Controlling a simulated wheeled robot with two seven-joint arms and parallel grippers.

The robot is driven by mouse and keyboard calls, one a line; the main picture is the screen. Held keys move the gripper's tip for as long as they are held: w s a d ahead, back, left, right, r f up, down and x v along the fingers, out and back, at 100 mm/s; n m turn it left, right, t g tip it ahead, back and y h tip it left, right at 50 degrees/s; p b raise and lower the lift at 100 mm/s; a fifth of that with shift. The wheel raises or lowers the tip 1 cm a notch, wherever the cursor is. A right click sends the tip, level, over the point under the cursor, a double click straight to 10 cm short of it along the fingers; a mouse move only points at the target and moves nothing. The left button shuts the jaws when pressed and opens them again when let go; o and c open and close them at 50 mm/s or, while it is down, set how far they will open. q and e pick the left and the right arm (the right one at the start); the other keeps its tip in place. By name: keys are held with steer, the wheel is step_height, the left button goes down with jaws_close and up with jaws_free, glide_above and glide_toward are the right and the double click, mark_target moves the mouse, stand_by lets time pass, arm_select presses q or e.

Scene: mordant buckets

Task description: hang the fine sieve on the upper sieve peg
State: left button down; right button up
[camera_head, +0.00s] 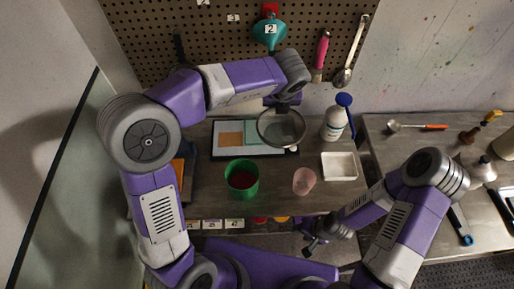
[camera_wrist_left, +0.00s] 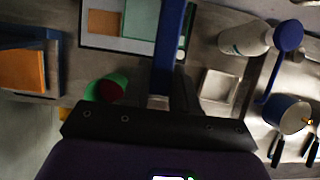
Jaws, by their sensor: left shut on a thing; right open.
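The fine sieve (camera_head: 282,128), a round dark-rimmed mesh, hangs in the air over the bench's back half in the head view. My left gripper (camera_head: 287,102) is shut on it, just above its rim. In the left wrist view a blue bar, apparently the sieve's handle (camera_wrist_left: 170,45), runs up from between the dark fingers (camera_wrist_left: 172,100); the mesh is not clear there. The pegboard (camera_head: 150,35) is behind, with small number labels; I cannot tell which peg is the upper sieve peg. My right gripper (camera_head: 312,244) is open and empty, low by the bench front.
A teal funnel (camera_head: 268,36), a pink-handled brush (camera_head: 322,48) and a ladle (camera_head: 350,52) hang on the board. The bench holds a green bucket (camera_head: 241,190), pink cup (camera_head: 304,180), white tray (camera_head: 339,166), a blue-capped bottle (camera_head: 334,122) and a flat board (camera_head: 222,150).

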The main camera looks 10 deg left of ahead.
arm_select(q)
step_height(320, 180, down, 6)
steer(key=s+b, duration=0.1)
steer(key=b, duration=0.5)
glide_above(272, 156)
steer(key=s, duration=0.1)
steer(key=f, duration=1.7)
steer(key=shift+s+d+f, duration=0.15)
steer(key=shift+d+f, duration=0.05)
steer(key=shift+f, duration=0.05)
steer(key=shift+f+b, duration=0.7)
steer(key=shift+f, duration=1.35)
steer(key=shift+f, duration=0.1)
steer(key=c, duration=0.9)
jaws_free()
